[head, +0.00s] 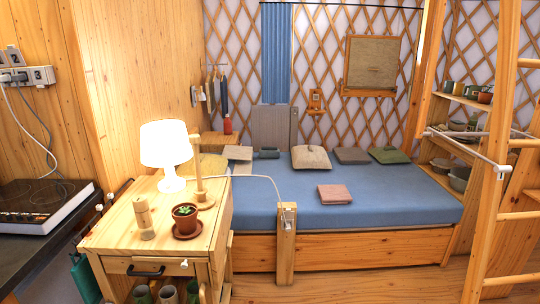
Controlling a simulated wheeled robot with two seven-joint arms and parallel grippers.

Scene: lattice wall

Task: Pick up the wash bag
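I cannot tell for sure which thing is the wash bag. Several soft items lie on the blue bed (385,205). A small dark grey-blue item (266,153) lies at the back left. A pink folded item (335,194) lies alone nearer the front edge. Neither of my grippers is in view, and nothing is seen touching these items.
A post (287,255) rises at the bed's front. A ladder (497,160) and shelves (455,145) stand right. Some floor shows at the front.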

